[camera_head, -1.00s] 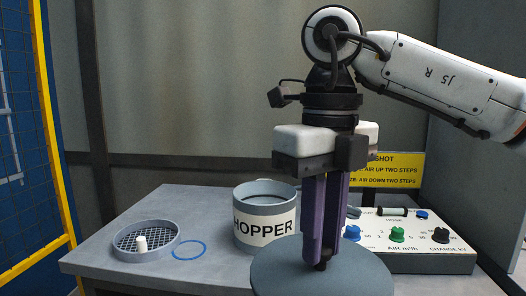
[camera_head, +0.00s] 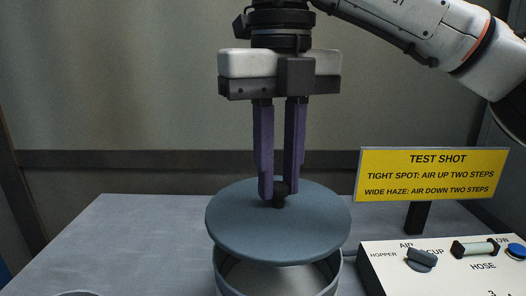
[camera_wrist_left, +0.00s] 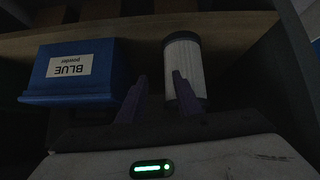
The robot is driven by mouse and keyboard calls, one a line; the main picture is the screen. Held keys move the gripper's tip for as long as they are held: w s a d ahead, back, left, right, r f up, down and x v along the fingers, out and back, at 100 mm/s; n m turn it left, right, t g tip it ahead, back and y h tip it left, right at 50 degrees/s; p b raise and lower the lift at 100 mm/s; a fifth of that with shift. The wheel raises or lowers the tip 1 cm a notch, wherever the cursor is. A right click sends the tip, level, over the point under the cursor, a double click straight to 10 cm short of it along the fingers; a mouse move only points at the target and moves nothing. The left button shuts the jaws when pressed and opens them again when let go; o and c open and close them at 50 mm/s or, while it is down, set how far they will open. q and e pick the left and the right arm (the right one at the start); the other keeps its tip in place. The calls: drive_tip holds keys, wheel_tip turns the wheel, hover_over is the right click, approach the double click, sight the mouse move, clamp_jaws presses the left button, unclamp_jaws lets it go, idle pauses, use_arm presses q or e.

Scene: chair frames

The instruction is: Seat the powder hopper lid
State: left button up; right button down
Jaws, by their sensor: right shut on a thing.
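My right gripper (camera_head: 278,188) is shut on the dark knob (camera_head: 279,198) of the round blue-grey lid (camera_head: 240,225). The lid hangs above the hopper (camera_head: 280,280), a grey open cylinder, in the head view. The lid covers the back of the opening in the picture, and the hopper's inside shows below the lid's front edge. A gap shows between lid and rim; I see no contact. My left gripper (camera_wrist_left: 157,98) shows in the left wrist view, its two fingers apart with nothing held between them.
A control box (camera_head: 385,265) with knobs and a yellow sign (camera_head: 432,175) stand right of the hopper. In the left wrist view, a blue powder box (camera_wrist_left: 75,70) and a pale cylindrical filter (camera_wrist_left: 184,65) sit near the left fingers.

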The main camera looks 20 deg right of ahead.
sight(278, 207)
drive_tip(key=shift+s+r, duration=0.1)
drive_tip(key=shift+s, duration=0.2)
drive_tip(key=shift+w, duration=0.1)
drive_tip(key=shift+f+b, duration=0.35)
drive_tip(key=shift+f, duration=0.45)
wheel_tip(278, 207, down, 2)
drive_tip(key=shift+f+b, duration=0.2)
drive_tip(key=shift+b, duration=0.7)
drive_tip(key=shift+f, duration=0.4)
use_arm(q)
drive_tip(key=shift+s+f, duration=0.25)
drive_tip(key=shift+f, duration=0.35)
drive_tip(key=shift+s+f, duration=0.2)
drive_tip(key=shift+f, duration=0.35)
use_arm(e)
drive_tip(key=shift+r, duration=0.15)
use_arm(q)
drive_tip(key=shift+r, duration=0.2)
drive_tip(key=shift+f, duration=0.25)
use_arm(e)
drive_tip(key=shift+f, duration=0.25)
use_arm(q)
drive_tip(key=shift+s+f+b, duration=0.1)
drive_tip(key=shift+f+b, duration=0.3)
use_arm(e)
drive_tip(key=shift+f, duration=0.6)
